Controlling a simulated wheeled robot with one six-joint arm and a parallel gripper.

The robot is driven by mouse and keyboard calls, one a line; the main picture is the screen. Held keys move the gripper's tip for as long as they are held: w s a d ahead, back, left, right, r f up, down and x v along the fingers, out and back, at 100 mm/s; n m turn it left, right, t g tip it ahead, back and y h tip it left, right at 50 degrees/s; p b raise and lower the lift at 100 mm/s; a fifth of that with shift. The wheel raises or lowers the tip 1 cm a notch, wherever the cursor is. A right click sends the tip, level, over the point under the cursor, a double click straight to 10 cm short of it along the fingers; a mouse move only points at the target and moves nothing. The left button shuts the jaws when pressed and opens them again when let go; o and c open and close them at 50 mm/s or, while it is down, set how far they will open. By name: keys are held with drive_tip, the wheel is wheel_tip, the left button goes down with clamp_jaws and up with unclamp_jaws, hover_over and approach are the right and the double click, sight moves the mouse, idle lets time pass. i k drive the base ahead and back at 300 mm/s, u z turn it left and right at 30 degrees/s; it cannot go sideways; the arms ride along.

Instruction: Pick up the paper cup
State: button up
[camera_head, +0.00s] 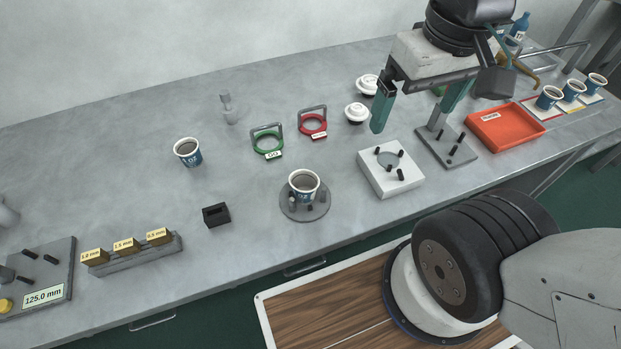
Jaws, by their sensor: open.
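A blue and white paper cup (188,157) stands upright alone on the bench at the left centre. A similar paper cup (305,191) stands on a round grey fixture (317,214) with small posts around it, at the front centre. My gripper (418,108) is at the upper right, with its two teal fingers spread apart and nothing between them. Three more paper cups (547,102) (571,93) (595,85) stand on mats at the far right.
Green (268,153) and red (313,136) ring gauges and white lids (356,115) lie behind the fixture cup. A red tray (507,138) and a post stand (446,146) are at right. A black block (216,216) and gauge blocks (127,246) are front left.

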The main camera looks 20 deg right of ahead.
sight(304, 184)
drive_tip(key=k, duration=0.5)
drive_tip(key=z, duration=2.45)
drive_tip(key=k, duration=1.2)
drive_tip(key=u, duration=1.3)
